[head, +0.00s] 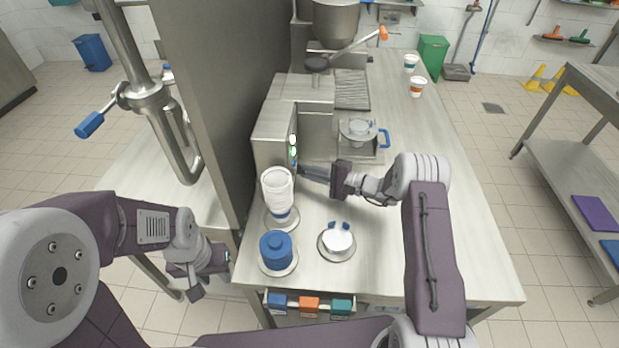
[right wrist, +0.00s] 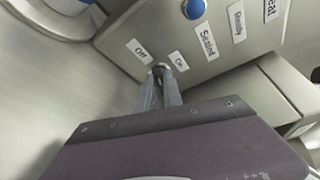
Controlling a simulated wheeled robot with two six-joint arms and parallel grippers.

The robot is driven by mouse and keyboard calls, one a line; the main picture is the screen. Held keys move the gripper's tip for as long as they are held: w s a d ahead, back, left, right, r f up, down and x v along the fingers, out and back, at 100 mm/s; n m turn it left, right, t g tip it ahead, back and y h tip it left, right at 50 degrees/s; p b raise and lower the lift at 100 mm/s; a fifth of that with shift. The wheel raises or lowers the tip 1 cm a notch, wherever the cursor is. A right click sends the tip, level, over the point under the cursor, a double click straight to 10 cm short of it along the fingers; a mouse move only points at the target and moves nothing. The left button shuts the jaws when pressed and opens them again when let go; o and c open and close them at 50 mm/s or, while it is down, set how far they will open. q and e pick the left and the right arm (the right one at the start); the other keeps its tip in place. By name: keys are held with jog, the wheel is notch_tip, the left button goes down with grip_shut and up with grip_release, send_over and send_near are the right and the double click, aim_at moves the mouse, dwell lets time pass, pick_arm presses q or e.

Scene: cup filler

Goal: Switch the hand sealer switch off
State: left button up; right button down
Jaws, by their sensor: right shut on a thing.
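The hand sealer (head: 268,135) is a steel housing on the counter, with small lights on its panel side in the head view. In the right wrist view its panel (right wrist: 212,50) carries labels reading Off, On, Sealed, Ready and one partly cut off. The switch (right wrist: 160,67) is a small metal lever below and between the Off label (right wrist: 139,50) and the On label (right wrist: 178,62). My right gripper (head: 301,171) is at the panel, its fingertips (right wrist: 160,75) closed around the lever. Which way the lever points is hard to tell. My left gripper (head: 198,284) hangs left of the counter, away from the sealer.
A stack of white cups (head: 277,190), a blue container (head: 276,250) and a white round pot (head: 338,240) stand near the front of the counter.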

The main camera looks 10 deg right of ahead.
jog(key=shift+f+b, duration=0.15)
jog(key=shift+b, duration=0.15)
jog(key=c, duration=1.5)
grip_release()
jog(key=b+v, duration=0.1)
jog(key=v, duration=0.8)
jog(key=shift+s, duration=0.15)
